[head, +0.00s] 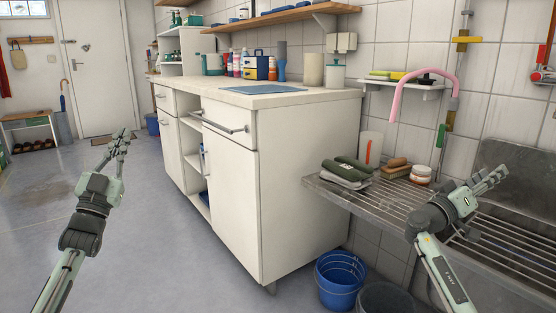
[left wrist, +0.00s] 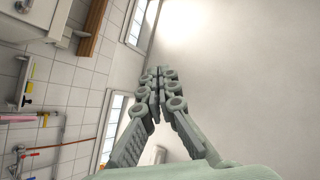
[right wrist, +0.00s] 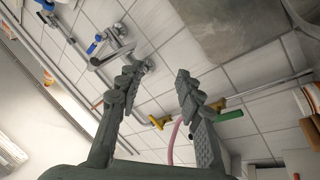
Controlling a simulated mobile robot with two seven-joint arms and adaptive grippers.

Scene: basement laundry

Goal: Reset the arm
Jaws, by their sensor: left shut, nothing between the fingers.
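My left gripper (head: 123,136) is raised over the open floor at the left of the head view, pointing up and away. In the left wrist view its two fingers (left wrist: 159,72) meet at the tips, with nothing between them. My right gripper (head: 497,175) is at the right of the head view, in front of the metal sink and above its draining rack. In the right wrist view its fingers (right wrist: 162,70) stand apart with nothing held. Both arms are in clear air, and neither gripper visibly touches anything.
A white cabinet (head: 231,175) stands between the arms. Dark folded cloths (head: 345,172), a brush and a jar (head: 421,174) sit on the metal rack (head: 385,200) near my right arm. A blue bucket (head: 340,280) is on the floor below. The floor at left (head: 150,240) is clear.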

